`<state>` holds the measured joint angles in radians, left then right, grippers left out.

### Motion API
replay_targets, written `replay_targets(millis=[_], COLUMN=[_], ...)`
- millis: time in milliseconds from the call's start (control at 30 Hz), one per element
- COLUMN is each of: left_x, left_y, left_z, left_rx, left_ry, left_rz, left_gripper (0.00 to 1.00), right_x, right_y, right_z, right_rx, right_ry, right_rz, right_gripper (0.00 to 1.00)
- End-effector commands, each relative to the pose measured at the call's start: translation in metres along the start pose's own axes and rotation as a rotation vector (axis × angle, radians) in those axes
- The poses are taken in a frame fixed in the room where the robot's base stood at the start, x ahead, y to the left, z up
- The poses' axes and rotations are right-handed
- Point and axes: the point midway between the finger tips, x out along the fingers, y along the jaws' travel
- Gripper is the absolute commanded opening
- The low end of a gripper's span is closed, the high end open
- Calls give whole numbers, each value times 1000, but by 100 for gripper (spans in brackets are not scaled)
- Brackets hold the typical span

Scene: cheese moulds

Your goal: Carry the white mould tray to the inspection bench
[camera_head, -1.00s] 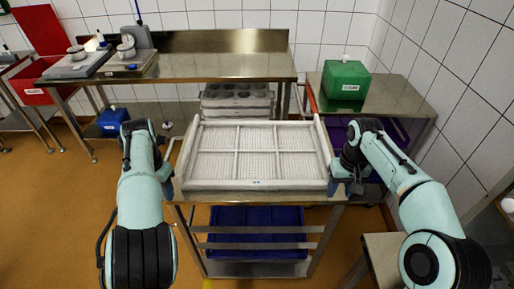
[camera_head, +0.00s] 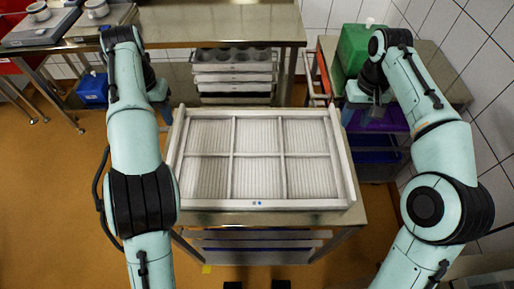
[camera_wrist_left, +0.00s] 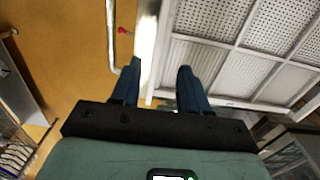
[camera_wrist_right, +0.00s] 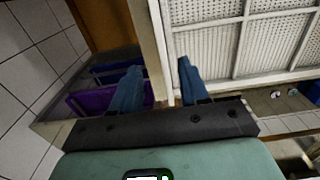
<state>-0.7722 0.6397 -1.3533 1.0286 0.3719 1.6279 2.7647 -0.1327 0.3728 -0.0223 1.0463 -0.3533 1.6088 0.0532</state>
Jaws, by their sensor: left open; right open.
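The white mould tray (camera_head: 258,203) is a wide, shallow frame with six gridded sections. It lies level on a steel trolley (camera_head: 345,219). My left gripper (camera_head: 162,103) is open near the tray's far left corner. In the left wrist view the tray's side wall (camera_wrist_left: 148,35) shows between the fingers (camera_wrist_left: 157,88). My right gripper (camera_head: 362,103) is open near the far right corner, and in the right wrist view its fingers (camera_wrist_right: 158,88) flank the other side wall (camera_wrist_right: 158,40). Both grippers look empty. I cannot tell which bench is the inspection bench.
A steel bench (camera_head: 215,28) with scales stands at the back left. Stacked dark-welled moulds (camera_head: 233,72) sit beneath it. A green box (camera_head: 353,45) stands on another steel table at the right, above purple and blue crates. Orange floor (camera_head: 60,190) is open at the left.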

Motion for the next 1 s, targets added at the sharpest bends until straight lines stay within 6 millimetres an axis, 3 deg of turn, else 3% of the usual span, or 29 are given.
replay_targets(millis=[333, 800, 1000], left_x=[13, 101, 125], left_y=[0, 0, 0], left_z=[0, -1, 0], left_rx=[1, -1, 1], left_ry=[3, 4, 2], left_rz=[-1, 0, 0], left_gripper=[45, 45, 45], right_x=[14, 101, 126], right_y=[0, 0, 0], right_z=[0, 1, 0], right_rx=[0, 0, 0], right_ry=[-3, -5, -2], right_rz=[1, 0, 0], right_gripper=[45, 45, 45])
